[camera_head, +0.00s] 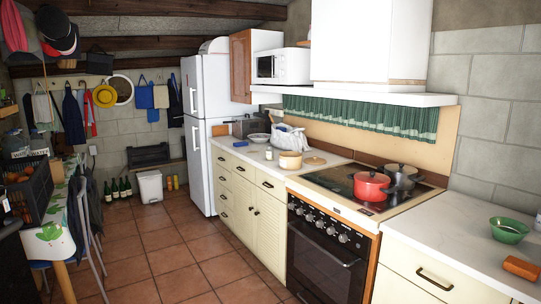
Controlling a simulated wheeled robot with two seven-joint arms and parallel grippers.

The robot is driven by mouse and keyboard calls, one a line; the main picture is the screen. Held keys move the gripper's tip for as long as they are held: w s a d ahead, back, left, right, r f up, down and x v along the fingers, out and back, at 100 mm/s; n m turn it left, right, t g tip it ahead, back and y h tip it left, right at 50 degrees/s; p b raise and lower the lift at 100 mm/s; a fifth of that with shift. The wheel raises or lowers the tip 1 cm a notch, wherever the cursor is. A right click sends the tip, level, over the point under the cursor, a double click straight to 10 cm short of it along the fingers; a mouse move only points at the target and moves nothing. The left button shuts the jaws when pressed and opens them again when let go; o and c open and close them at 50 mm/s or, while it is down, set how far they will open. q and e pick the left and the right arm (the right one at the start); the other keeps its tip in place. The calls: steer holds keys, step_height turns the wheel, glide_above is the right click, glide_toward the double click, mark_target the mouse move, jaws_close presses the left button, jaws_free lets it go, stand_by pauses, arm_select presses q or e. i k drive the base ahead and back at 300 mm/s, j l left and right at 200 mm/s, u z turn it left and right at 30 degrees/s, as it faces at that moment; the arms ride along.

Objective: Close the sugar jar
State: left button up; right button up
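A squat cream and tan jar (290,161), probably the sugar jar, stands upright on the white counter, left of the stove. A flat round tan disc (314,161), which looks like its lid, lies on the counter just right of the jar, apart from it. The jar's inside is too small to make out. Neither of my grippers shows in the head view.
A small white-capped jar (269,153), a white bag (291,138) and a bowl (258,138) stand near the jar. A red pot (370,186) and a dark pot (402,177) are on the stove (332,182). The tiled floor (185,258) before the cabinets is clear.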

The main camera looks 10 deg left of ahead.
mark_target(269, 148)
steer(key=i+j, duration=0.25)
steer(key=i, duration=0.25)
steer(key=i+j, duration=0.25)
steer(key=i, duration=0.25)
steer(key=i+j+z, duration=0.1)
steer(key=i+j, duration=0.2)
steer(key=i, duration=0.25)
steer(key=i+j, duration=0.3)
steer(key=i, duration=0.2)
steer(key=i+j+z, duration=0.1)
steer(key=i+j, duration=0.2)
steer(key=i, duration=0.2)
steer(key=i+j, duration=0.15)
steer(key=j, duration=0.15)
steer(key=i+j+z, duration=0.1)
steer(key=i+j, duration=0.25)
steer(key=j, duration=0.3)
steer(key=i+j+z, duration=0.15)
steer(key=j, duration=0.15)
steer(key=i+j, duration=0.15)
steer(key=j, duration=0.2)
steer(key=i+j+z, duration=0.1)
steer(key=j, duration=0.2)
steer(key=i, duration=0.05)
